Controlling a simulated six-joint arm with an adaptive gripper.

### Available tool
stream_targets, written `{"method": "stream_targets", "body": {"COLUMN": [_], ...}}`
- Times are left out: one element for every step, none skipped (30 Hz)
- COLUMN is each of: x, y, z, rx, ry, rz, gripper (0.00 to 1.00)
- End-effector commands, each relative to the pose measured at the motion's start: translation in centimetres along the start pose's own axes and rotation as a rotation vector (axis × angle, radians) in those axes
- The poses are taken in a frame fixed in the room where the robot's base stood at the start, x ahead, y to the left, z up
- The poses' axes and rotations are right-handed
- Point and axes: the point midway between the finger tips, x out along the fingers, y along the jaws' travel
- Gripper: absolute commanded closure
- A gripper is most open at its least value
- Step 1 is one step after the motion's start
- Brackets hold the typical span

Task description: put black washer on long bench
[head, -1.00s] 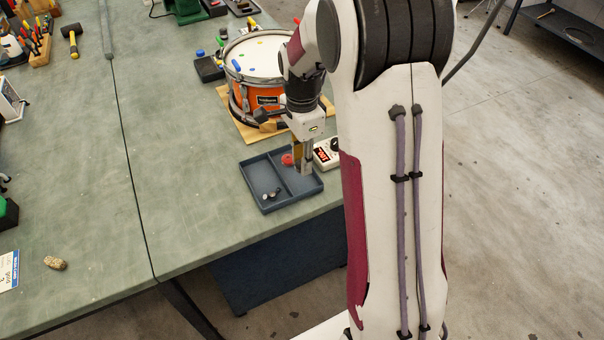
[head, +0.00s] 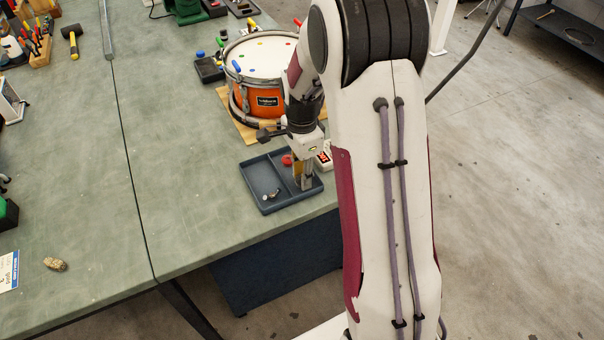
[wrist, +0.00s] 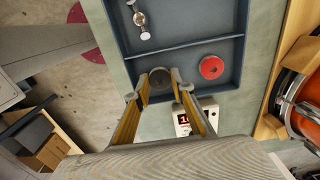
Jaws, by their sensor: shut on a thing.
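The black washer (wrist: 160,77) is a small dark disc between my fingertips in the wrist view. My gripper (wrist: 161,82) is shut on it. In the head view my gripper (head: 307,184) points down into the right compartment of the blue-grey tray (head: 261,176), and the washer cannot be made out there. The tray also shows in the wrist view (wrist: 190,20). It stands on the green bench top (head: 190,180) near its right edge. A long dark seam runs along the green surface. I cannot tell whether the washer touches the tray floor.
A red disc (wrist: 212,67) lies in the same compartment. Small metal parts (head: 272,195) lie in the other. A meter with a red display (wrist: 190,118) stands beside the tray. An orange drum (head: 258,103) stands behind. The green surface left of the tray is largely clear.

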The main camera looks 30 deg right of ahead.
Motion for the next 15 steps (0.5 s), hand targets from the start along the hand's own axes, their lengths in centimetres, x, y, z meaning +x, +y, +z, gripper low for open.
{"method": "stream_targets", "body": {"x": [0.14,0.16,0.16,0.16,0.15,0.15,0.14,0.14,0.15,0.18,0.22,0.31,0.37,0.43,0.51], "y": [0.01,0.01,0.01,0.01,0.01,0.0,0.0,0.0,0.0,0.01,0.01,0.02,0.02,0.02,0.02], "z": [0.0,0.0,0.0,0.0,0.0,0.0,0.0,0.0,0.0,0.0,0.0,0.0,0.0,0.0,0.0], "rx": [0.0,0.0,0.0,0.0,0.0,0.0,0.0,0.0,0.0,0.0,0.0,0.0,0.0,0.0,0.0], "ry": [0.0,0.0,0.0,0.0,0.0,0.0,0.0,0.0,0.0,0.0,0.0,0.0,0.0,0.0,0.0], "rz": [0.001,0.0,0.0,0.0,0.0,0.0,0.0,0.0,0.0,0.0,0.001,0.001,0.001,0.001,0.001], "gripper": [0.82,0.82,0.82,0.82,0.82,0.82,0.82,0.82,0.82,0.82,0.82,0.82,0.82,0.82,0.82]}}
